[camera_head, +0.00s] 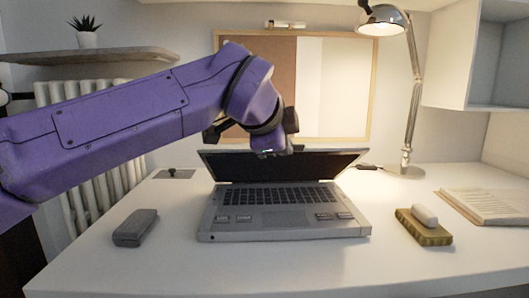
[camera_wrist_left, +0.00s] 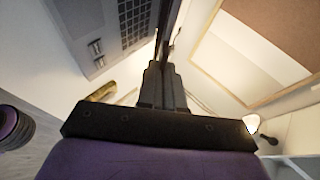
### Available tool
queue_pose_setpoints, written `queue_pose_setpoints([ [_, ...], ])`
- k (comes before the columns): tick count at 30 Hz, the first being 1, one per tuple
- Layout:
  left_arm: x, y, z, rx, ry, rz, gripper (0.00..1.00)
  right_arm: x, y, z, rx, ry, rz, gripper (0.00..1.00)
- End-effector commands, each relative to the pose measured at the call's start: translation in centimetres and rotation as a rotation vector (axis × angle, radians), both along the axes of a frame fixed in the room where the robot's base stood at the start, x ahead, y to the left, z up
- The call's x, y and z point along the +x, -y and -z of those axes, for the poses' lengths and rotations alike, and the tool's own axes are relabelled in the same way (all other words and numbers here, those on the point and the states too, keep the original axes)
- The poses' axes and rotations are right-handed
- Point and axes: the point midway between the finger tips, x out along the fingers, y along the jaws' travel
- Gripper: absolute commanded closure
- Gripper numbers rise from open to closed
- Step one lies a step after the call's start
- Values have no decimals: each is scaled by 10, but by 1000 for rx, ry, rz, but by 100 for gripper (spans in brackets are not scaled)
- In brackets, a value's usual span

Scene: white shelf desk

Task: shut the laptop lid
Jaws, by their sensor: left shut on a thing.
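A grey laptop (camera_head: 284,219) stands open in the middle of the white desk, its keyboard facing me. Its dark-screened lid (camera_head: 325,163) is raised behind the keyboard. My left arm reaches in from the left, and my left gripper (camera_head: 280,151) is at the lid's top edge near its middle. In the left wrist view, the gripper's fingers (camera_wrist_left: 166,75) are closed together on the lid edge, with the laptop's keyboard side (camera_wrist_left: 105,30) at upper left. The fingertips are partly hidden in the head view.
A grey case (camera_head: 136,228) lies left of the laptop. A yellow-green block with a white piece on it (camera_head: 425,228) and an open book (camera_head: 487,205) lie to the right. A lamp (camera_head: 411,100) stands behind at right. The desk's front strip is clear.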

Motion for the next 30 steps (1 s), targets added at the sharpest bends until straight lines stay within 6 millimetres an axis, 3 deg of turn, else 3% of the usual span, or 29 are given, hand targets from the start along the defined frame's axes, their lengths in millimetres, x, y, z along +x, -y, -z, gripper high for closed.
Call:
queue_pose_setpoints([
  [14, -3, 3, 2, 0, 9, 7, 100, 0, 0, 4, 1, -1, 1, 57],
  [15, -3, 3, 2, 1, 9, 6, 81, 0, 0, 4, 1, -1, 1, 57],
  [16, -2, 3, 2, 1, 9, 6, 71, 0, 0, 4, 1, -1, 1, 57],
  [17, -2, 3, 2, 1, 9, 6, 68, 0, 0, 4, 1, -1, 1, 57],
  [26, -4, 1, -1, 0, 9, 3, 68, 0, 0, 3, 1, -1, 1, 57],
  [30, -21, -7, -15, -2, 12, 4, 68, 0, 0, 1, 1, -1, 1, 57],
])
